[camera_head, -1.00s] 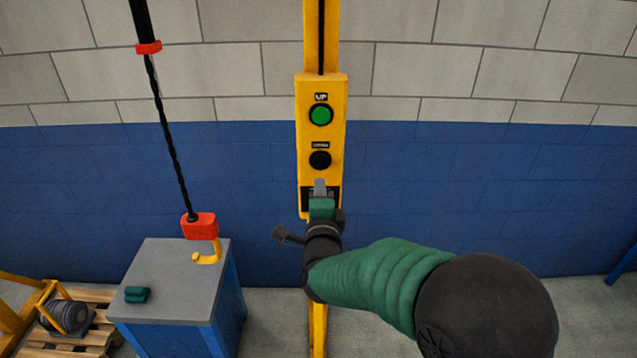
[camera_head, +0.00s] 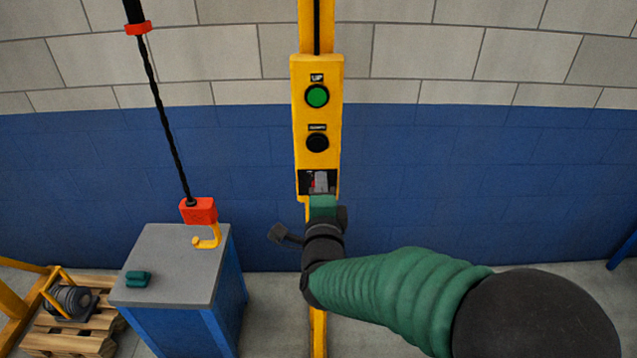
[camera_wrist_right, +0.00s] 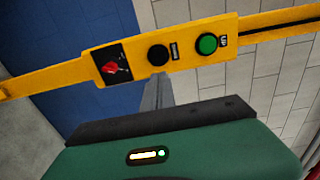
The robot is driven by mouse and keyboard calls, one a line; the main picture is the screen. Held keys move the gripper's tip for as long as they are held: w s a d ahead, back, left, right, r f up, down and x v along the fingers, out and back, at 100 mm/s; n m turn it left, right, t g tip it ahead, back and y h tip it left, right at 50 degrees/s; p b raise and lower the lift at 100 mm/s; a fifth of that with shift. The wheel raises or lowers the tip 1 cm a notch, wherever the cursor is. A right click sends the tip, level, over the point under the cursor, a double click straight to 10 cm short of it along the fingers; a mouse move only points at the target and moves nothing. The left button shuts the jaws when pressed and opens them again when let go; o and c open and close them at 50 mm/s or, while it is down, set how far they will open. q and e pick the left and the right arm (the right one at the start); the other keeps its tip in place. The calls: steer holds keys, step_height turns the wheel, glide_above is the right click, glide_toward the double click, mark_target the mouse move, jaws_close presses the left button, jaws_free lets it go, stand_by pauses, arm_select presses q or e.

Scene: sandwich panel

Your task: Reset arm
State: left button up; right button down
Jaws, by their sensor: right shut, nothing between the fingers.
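A yellow control panel (camera_head: 299,118) hangs on a yellow post against the wall. It has a green button (camera_head: 317,96) marked UP, a black button (camera_head: 317,142) below it, and a dark plate at the bottom. The right wrist view shows a red switch (camera_wrist_right: 111,67) on that plate. My right gripper (camera_head: 320,180) is shut and empty, in front of the dark plate and partly hiding it in the head view. In the right wrist view its fingers (camera_wrist_right: 155,92) show below the black button, seemingly apart from the panel. My left gripper is not in view.
A red hoist block (camera_head: 198,210) with a yellow hook hangs over a grey-topped blue cabinet (camera_head: 180,285). A small green part (camera_head: 138,278) lies on the cabinet. A pallet (camera_head: 75,340) with a dark motor-like object stands at lower left. Floor right of the post looks clear.

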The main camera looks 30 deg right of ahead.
steer(key=shift+w, duration=0.15)
steer(key=s+a+f+n+g+y, duration=0.35)
steer(key=a+f+n+y, duration=0.55)
steer(key=f+n, duration=0.5)
steer(key=s+a+f+n+g, duration=0.3)
steer(key=s+f+n+g, duration=0.6)
steer(key=s, duration=0.5)
step_height(320, 180, down, 2)
steer(key=shift+s+a+f+n, duration=0.25)
steer(key=shift+s+n, duration=0.1)
steer(key=shift+n, duration=0.25)
